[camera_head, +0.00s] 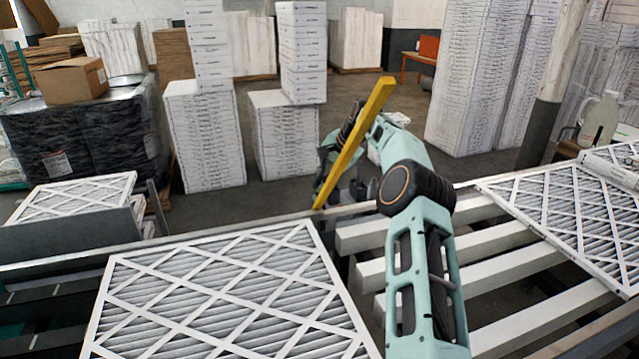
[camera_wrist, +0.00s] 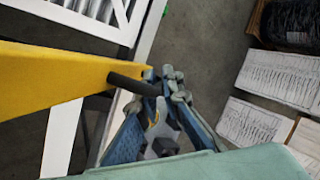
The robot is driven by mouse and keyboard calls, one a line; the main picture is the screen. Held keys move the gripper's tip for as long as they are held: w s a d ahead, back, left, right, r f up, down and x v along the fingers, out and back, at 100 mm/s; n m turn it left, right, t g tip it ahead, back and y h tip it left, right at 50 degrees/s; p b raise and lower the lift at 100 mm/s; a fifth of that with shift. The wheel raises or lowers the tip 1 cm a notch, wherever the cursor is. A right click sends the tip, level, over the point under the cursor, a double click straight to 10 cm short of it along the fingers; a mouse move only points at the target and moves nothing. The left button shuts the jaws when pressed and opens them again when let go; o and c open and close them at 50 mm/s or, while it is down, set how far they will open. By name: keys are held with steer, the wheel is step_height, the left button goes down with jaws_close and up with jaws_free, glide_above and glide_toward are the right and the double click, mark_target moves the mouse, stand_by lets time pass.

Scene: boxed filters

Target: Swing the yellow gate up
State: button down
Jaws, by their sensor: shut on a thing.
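The yellow gate (camera_head: 353,143) is a long flat bar. In the head view it stands steeply tilted, its lower end at the conveyor's far rail and its upper end leaning right. In the wrist view the gate (camera_wrist: 50,78) comes in from the left, with a dark rod-like handle (camera_wrist: 133,84) sticking out near its end. My gripper (camera_wrist: 165,78) is shut on this handle, its fingertips closed at the rod's outer end. In the head view my gripper is on the far side of the gate and partly hidden by it.
A white-framed filter (camera_head: 225,300) lies at the front left, another filter (camera_head: 575,215) on the right. Pale conveyor slats (camera_head: 530,320) lie between them. Stacks of white boxes (camera_head: 205,135) stand on the floor behind. A grey post (camera_head: 545,110) rises at the right.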

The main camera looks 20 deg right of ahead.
steer(key=shift+w+r, duration=0.1)
steer(key=shift+r, duration=0.1)
steer(key=c, duration=2.4)
jaws_free()
steer(key=shift+f, duration=0.1)
steer(key=v, duration=1.2)
steer(key=shift+d, duration=0.1)
